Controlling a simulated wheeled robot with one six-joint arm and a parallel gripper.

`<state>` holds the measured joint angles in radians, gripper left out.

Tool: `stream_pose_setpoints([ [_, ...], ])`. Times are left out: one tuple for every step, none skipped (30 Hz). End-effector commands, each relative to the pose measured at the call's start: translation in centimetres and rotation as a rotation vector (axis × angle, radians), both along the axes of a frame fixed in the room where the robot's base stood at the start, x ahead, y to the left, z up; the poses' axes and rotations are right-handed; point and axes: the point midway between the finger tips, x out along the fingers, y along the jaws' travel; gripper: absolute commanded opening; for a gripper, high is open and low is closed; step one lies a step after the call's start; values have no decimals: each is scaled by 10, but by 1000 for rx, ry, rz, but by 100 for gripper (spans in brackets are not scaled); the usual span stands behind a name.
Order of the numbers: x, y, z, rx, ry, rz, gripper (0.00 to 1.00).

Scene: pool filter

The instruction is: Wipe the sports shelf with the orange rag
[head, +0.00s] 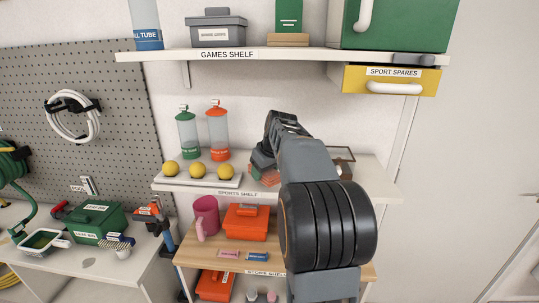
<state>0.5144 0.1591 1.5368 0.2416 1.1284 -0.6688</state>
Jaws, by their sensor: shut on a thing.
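The sports shelf (240,194) is the white middle shelf, with its name on the front edge. My gripper (264,158) is over its middle part, partly hidden behind my own arm. It is shut on the orange rag (267,176), which shows as a small orange patch just below the gripper. The rag is at or very near the shelf's surface; I cannot tell if it touches. The right part of the shelf (385,187) shows bare beside my arm.
On the sports shelf's left stand a green-topped tube (188,135), an orange-topped tube (218,135) and a white tray (199,180) with yellow balls. A dark-framed box (340,155) is behind my arm. The games shelf (270,55) hangs above; the store shelf (210,255) is below.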

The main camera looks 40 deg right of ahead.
Motion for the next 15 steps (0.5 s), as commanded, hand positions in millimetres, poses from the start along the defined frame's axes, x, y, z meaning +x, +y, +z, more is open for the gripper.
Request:
stream_pose_setpoints([
  [0,0,9,0,0,1,34],
  [0,0,12,0,0,1,34],
  [0,1,15,0,0,1,34],
  [0,1,18,0,0,1,34],
  [0,1,21,-1,0,2,34],
  [0,1,24,0,0,2,34],
  [0,1,27,0,0,2,34],
  [1,1,30,0,0,3,34],
  [1,1,33,-1,-1,2,34],
  [1,1,35,-1,-1,3,34],
  [1,1,37,0,-1,3,34],
  [1,2,39,0,-1,3,34],
  [1,2,40,-1,-1,4,34],
  [1,2,41,-1,-1,4,34],
  [1,2,41,-1,-1,4,34],
])
